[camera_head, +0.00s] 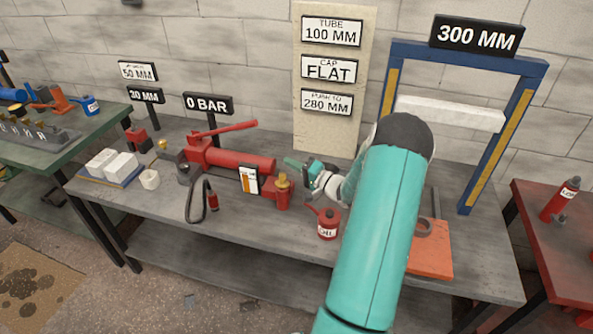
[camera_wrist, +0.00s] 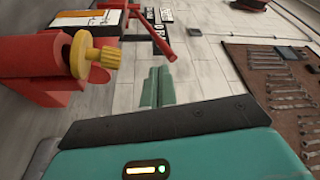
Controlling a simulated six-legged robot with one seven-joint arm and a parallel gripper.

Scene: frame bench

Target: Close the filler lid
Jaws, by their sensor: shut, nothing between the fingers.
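A red hand pump (camera_head: 230,160) lies on the grey bench, with a brass knurled cap (camera_head: 283,182) on its right end. The cap shows large in the wrist view (camera_wrist: 92,55), on the red body at the left. I cannot tell whether this cap is the filler lid or whether a lid stands open. My gripper (camera_head: 290,163) is just above and behind the cap in the head view, apart from it as far as I can see. In the wrist view its teal fingers (camera_wrist: 157,88) are together and empty, to the right of the cap.
A red oil can (camera_head: 328,223) stands right of the pump, close under my arm. A white and orange gauge (camera_head: 248,180) and the raised red pump handle (camera_head: 232,130) are nearby. A blue frame (camera_head: 383,90) stands at right. The bench's front strip is mostly clear.

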